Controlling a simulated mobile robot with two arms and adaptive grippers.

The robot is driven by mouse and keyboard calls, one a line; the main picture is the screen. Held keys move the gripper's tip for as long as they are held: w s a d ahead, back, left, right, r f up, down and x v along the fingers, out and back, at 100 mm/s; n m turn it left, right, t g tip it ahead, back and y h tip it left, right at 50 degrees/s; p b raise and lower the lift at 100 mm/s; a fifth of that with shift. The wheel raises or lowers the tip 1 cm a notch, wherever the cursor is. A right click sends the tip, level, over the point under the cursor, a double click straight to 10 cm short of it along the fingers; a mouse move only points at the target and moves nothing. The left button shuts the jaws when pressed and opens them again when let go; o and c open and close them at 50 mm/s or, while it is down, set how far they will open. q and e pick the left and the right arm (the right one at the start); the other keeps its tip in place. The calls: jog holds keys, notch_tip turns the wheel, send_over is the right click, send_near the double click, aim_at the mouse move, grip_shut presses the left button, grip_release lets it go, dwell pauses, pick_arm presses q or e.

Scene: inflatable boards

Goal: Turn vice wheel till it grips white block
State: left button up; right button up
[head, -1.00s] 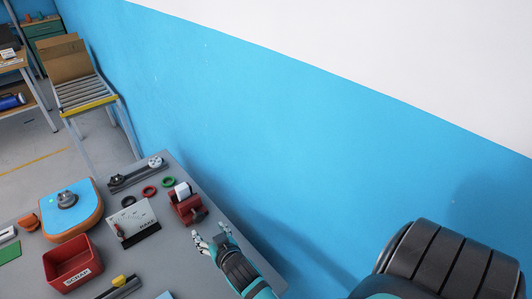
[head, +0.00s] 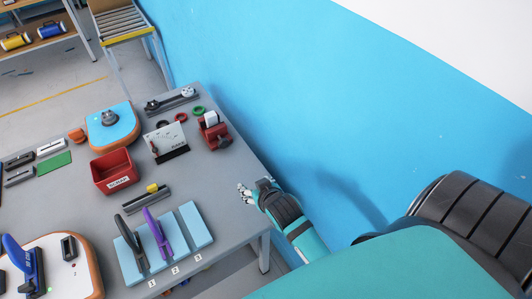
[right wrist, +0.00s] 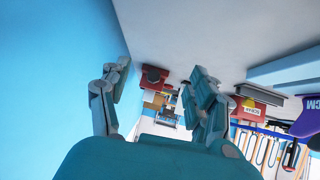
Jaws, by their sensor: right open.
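The red vice (head: 219,135) stands near the table's right edge by the blue wall. The white block (head: 211,118) sits upright at its top, at the jaws; I cannot tell whether they touch it. In the right wrist view a red thing with a dark round part, apparently the vice and its wheel (right wrist: 153,76), shows between my fingers, some way ahead. My right gripper (head: 244,191) is open and empty near the table's right edge, in front of and apart from the vice. Its spread fingers show in the right wrist view (right wrist: 157,88). My left gripper is out of view.
A red scrap bin (head: 114,182) and blue slotted blocks (head: 196,226) holding tools lie further left and nearer. Grey table between the vice and blue blocks is mostly clear.

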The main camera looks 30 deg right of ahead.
jog(key=shift+s+a+n+g+y, duration=0.15)
jog(key=shift+s+a+g, duration=0.2)
jog(key=shift+s, duration=0.85)
jog(key=shift+s+a+n+g+y, duration=0.15)
jog(key=shift+s+g, duration=0.3)
jog(key=shift+s, duration=0.7)
jog(key=shift+s+a+n+g, duration=0.2)
jog(key=shift+s+g, duration=0.2)
jog(key=shift+s, duration=0.8)
